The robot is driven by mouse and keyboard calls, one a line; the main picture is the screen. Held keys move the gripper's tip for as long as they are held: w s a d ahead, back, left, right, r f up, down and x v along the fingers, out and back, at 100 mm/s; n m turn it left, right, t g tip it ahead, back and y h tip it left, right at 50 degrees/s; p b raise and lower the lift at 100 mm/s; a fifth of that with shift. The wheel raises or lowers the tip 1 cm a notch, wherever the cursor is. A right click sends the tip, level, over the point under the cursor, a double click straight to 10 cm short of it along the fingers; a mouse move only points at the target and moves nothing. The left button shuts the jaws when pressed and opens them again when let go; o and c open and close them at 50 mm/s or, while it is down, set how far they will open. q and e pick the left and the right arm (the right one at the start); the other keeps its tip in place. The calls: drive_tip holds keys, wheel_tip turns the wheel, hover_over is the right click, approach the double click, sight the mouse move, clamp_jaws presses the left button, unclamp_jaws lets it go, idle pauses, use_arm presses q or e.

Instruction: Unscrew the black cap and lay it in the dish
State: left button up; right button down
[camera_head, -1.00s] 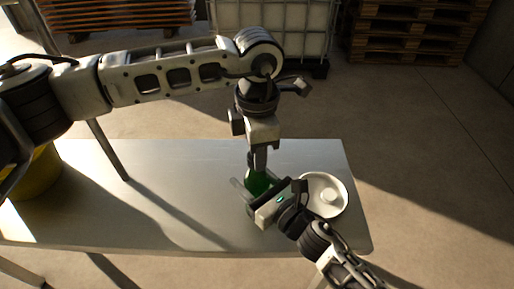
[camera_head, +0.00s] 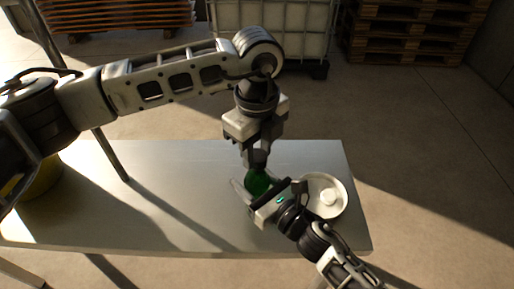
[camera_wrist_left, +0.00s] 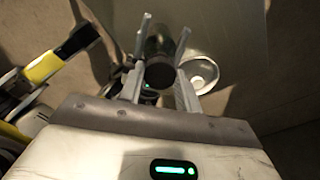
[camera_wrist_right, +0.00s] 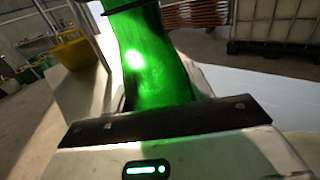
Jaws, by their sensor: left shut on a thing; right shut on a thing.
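A translucent green bottle (camera_head: 257,183) stands over the table, and it fills the middle of the right wrist view (camera_wrist_right: 155,60). My right gripper (camera_head: 252,192) is shut on its body from the side. My left gripper (camera_head: 257,163) points down from above at the bottle's top. In the left wrist view the black cap (camera_wrist_left: 160,73) sits between its two fingers, which are shut on it. The cap is mostly hidden in the head view.
The metal table (camera_head: 150,205) is clear to the left of the bottle. A yellow tub (camera_head: 42,180) is at the far left, partly behind my left arm. A caged white tank (camera_head: 285,30) and wooden pallets (camera_head: 410,30) stand behind on the floor.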

sight(257, 155)
use_arm(q)
drive_tip(key=shift+r, duration=0.15)
idle(0.5)
drive_tip(key=shift+r, duration=0.95)
drive_tip(key=shift+r, duration=2)
use_arm(e)
drive_tip(key=c, duration=0.5)
unclamp_jaws()
